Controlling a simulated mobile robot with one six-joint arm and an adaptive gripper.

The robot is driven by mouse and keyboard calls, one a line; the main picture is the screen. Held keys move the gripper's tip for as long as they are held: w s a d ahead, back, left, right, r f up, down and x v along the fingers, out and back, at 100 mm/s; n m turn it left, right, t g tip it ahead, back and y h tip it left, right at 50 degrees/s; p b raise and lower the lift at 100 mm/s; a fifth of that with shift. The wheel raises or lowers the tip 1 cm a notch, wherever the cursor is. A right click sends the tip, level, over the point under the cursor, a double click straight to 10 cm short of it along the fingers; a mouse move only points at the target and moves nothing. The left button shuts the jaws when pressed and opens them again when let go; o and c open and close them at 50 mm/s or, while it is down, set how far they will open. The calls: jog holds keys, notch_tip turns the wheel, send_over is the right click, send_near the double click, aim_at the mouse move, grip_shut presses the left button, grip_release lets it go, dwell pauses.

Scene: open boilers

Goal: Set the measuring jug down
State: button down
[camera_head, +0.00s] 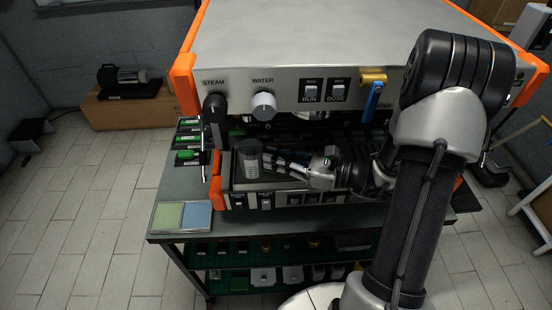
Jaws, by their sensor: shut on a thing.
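The measuring jug (249,164) is a small, grey, see-through cylinder with pale markings. It is upright at the left part of the dark top of the low unit in front of the machine. My gripper (267,160) reaches in from the right and is shut on the jug's right side. The fingertips are small and partly dark against the background. I cannot tell whether the jug's base touches the surface below it.
A blue-handled valve (373,95) hangs at right. Green and blue pads (182,217) lie at the table's front left.

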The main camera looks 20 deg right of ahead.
jog(key=shift+f, duration=0.2)
jog(key=c, duration=1.7)
grip_release()
jog(key=shift+r, duration=0.1)
jog(key=shift+r, duration=0.15)
jog(key=shift+s+d, duration=0.15)
jog(key=shift+d, duration=0.1)
jog(key=v, duration=1.1)
jog(key=shift+s+d+p, duration=0.15)
jog(key=shift+s+p, duration=0.1)
jog(key=shift+p, duration=0.15)
